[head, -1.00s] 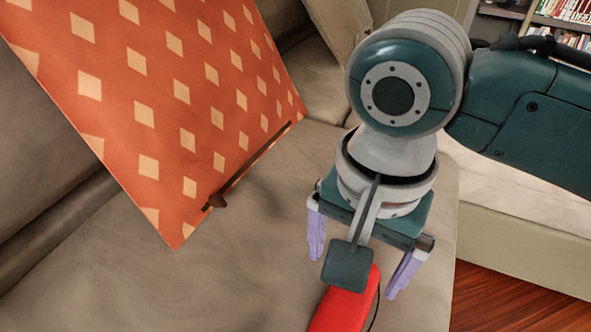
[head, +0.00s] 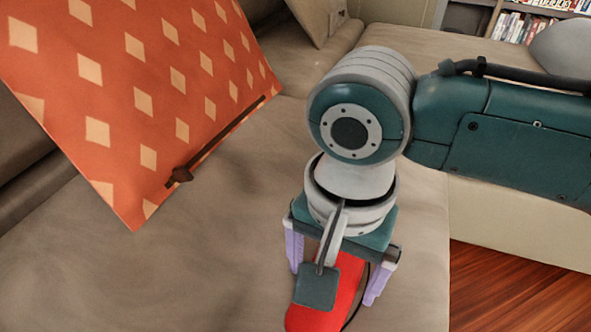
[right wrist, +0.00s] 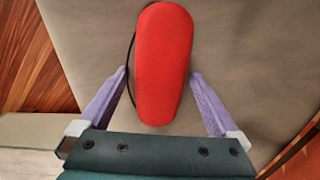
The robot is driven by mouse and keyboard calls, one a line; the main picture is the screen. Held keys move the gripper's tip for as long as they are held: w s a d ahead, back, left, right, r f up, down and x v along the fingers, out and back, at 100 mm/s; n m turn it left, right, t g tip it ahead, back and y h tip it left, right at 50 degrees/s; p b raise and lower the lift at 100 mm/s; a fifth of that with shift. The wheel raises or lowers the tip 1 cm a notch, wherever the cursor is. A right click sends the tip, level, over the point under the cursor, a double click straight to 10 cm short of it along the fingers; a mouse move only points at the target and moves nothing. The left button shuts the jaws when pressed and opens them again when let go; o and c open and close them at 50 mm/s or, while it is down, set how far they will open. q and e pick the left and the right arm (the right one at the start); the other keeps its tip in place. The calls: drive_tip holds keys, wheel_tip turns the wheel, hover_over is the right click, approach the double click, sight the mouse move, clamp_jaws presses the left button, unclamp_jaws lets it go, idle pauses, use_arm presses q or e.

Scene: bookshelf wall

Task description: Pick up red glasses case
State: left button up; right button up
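The red glasses case (head: 346,284) lies on the beige sofa seat, partly hidden in the head view by my right gripper (head: 333,277). In the right wrist view the case (right wrist: 163,62) is a long rounded red shape with a thin dark cord along its left side. My right gripper (right wrist: 163,98) is open, with one purple finger on each side of the case's near end. There are gaps between the fingers and the case. Whether the fingertips touch the seat cannot be told. My left gripper is not in view.
An orange cushion with pale diamonds (head: 145,75) leans against the sofa back at the left. The beige seat (head: 225,220) is clear between cushion and case. The seat's right edge drops to a wooden floor (head: 520,290). Bookshelves (head: 515,28) stand far back right.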

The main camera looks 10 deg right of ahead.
drive_tip(key=c, duration=1.2)
